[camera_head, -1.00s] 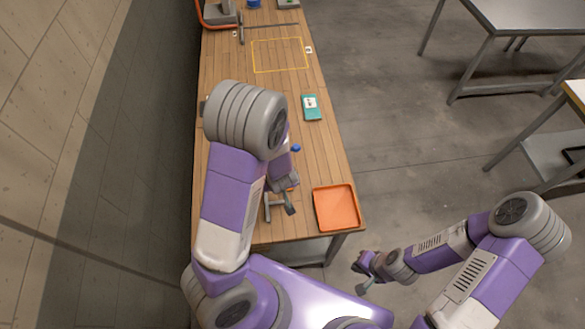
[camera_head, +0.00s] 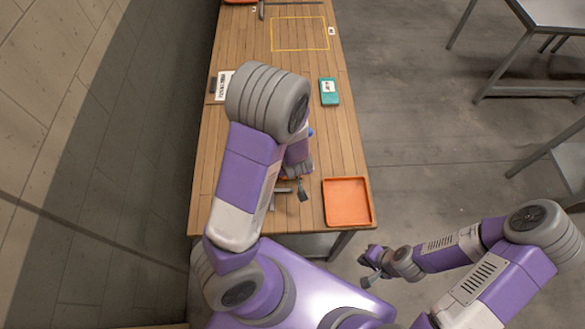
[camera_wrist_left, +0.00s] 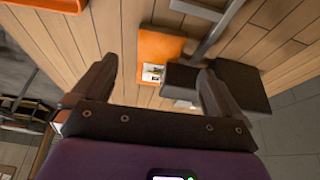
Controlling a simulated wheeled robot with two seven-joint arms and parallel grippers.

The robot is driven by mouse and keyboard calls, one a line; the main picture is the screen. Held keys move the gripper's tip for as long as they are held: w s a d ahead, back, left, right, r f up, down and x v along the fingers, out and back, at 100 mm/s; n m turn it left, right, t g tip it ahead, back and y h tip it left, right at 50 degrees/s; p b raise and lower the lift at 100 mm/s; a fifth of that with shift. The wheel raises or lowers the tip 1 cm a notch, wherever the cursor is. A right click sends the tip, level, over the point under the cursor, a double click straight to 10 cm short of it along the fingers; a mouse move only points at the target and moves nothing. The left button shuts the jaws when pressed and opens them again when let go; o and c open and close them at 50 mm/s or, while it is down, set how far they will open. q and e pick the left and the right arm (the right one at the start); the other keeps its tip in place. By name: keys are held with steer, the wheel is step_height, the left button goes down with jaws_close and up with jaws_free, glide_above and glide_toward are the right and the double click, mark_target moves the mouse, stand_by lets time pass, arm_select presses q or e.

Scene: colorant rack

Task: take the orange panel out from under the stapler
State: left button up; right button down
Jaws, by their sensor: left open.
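In the left wrist view, the orange panel (camera_wrist_left: 160,45) lies on the wooden table, with a white label near its lower edge. A dark grey block that looks like the stapler (camera_wrist_left: 182,80) covers its lower right corner; my finger hides part of that block. My left gripper (camera_wrist_left: 157,68) is open and empty, its fingers spread across the view of the panel; I cannot tell its height above it. In the head view my left arm hides most of the panel and stapler. My right gripper (camera_head: 370,268) hangs off the table's right side, its fingers apart and empty.
An orange tray (camera_head: 348,202) sits at the table's near right corner. Grey metal bars (camera_wrist_left: 222,28) lie beside the panel. A green device (camera_head: 329,91), a black-and-white card (camera_head: 222,84) and a yellow outlined square (camera_head: 300,34) are farther along.

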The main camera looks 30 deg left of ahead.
arm_select(q)
steer(key=b+x, duration=0.3)
steer(key=x, duration=0.4)
steer(key=shift+w+f, duration=0.1)
steer(key=shift+c, duration=0.3)
steer(key=c, duration=1)
steer(key=shift+c, duration=0.2)
steer(key=shift+w, duration=0.1)
